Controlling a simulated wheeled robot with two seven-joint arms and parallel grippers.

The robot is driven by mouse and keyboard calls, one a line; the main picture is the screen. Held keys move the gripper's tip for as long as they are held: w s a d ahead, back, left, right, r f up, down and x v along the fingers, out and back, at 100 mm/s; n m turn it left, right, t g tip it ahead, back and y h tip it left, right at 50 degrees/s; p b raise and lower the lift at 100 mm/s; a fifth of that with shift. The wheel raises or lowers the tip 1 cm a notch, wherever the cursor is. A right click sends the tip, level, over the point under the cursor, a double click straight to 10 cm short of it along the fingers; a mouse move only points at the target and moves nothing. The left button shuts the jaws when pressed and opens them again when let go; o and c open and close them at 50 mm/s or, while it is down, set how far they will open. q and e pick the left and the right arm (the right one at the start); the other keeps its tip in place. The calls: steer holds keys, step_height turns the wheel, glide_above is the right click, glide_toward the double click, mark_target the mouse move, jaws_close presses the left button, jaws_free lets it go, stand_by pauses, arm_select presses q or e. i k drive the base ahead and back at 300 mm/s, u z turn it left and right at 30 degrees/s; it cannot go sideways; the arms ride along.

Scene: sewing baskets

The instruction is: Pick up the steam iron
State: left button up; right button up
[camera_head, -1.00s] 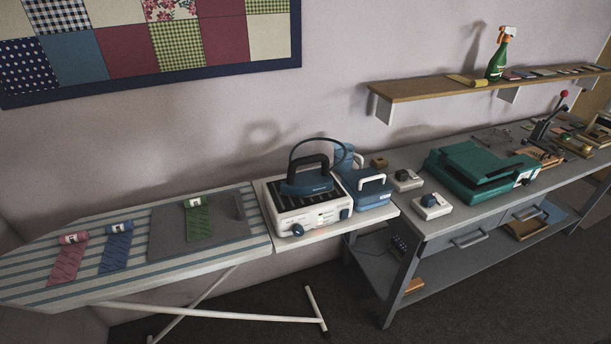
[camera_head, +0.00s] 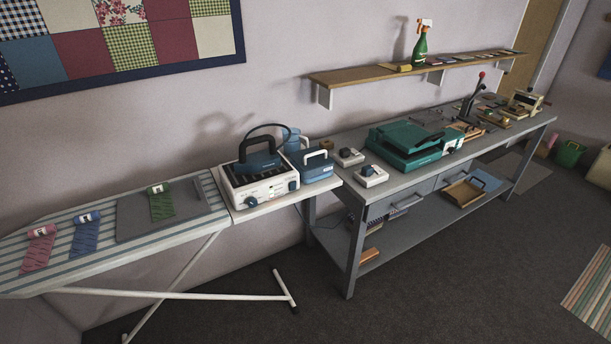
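The steam iron (camera_head: 258,158) is dark blue with a black looped handle. It rests on top of a white base station (camera_head: 262,189) with dark slats and blue knobs, at the right end of the ironing board. A dark cord arcs up from the iron to the blue tank behind it. Neither of my grippers shows in the head view.
The striped ironing board (camera_head: 75,264) holds several ribbon rolls and a grey mat (camera_head: 189,222). A blue box with a white handle (camera_head: 313,166) stands right of the station. A grey workbench (camera_head: 412,178) carries a green press (camera_head: 412,146). Dark floor lies open in front.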

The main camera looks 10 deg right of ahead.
mark_target(256, 163)
steer(key=z, duration=0.3)
steer(key=k, duration=0.75)
steer(key=z, duration=1)
steer(key=i, duration=0.75)
steer(key=z, duration=0.5)
steer(key=i, duration=0.8)
steer(key=u, duration=1)
steer(key=i, duration=0.7)
steer(key=u, duration=0.7)
